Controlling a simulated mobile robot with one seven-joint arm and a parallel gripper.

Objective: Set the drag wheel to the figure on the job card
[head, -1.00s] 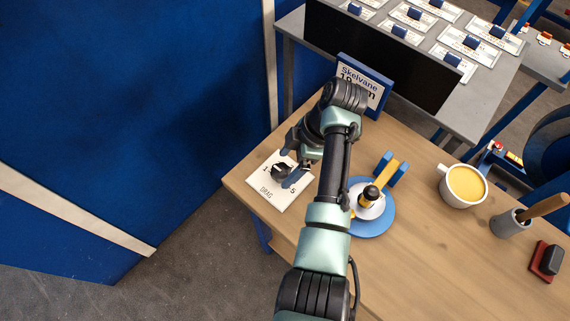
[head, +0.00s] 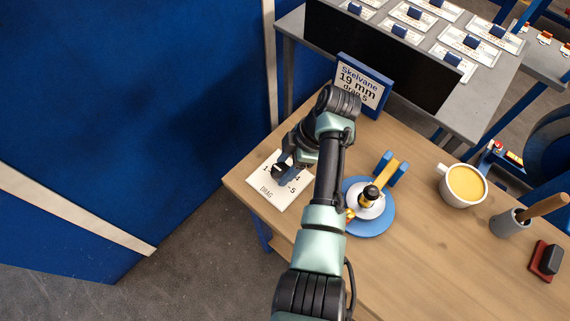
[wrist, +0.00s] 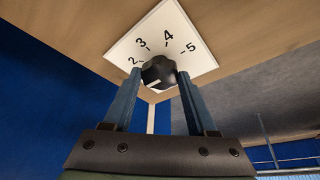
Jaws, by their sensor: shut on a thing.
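The drag wheel, a black knob (wrist: 159,71) with a white mark, sits on a white dial plate (wrist: 190,64) numbered around it. In the wrist view, 2, 3, 4 and 5 show. The white mark is on the knob's lower left side, away from the 5; the figure it points to cannot be told. My gripper (wrist: 159,74) is shut on the knob, one blue finger on each side. In the head view the dial plate (head: 268,198) is partly hidden by my gripper (head: 284,173). The job card (head: 361,84) reads "Skelvane 19 mm drag 5".
A blue round base with a spool and yellow arm (head: 374,222) stands right of my arm. A cup of yellow liquid (head: 463,186), a grey pot with a wooden handle (head: 510,222) and a red-and-black block (head: 546,261) are farther right. A blue panel (head: 120,90) rises at left.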

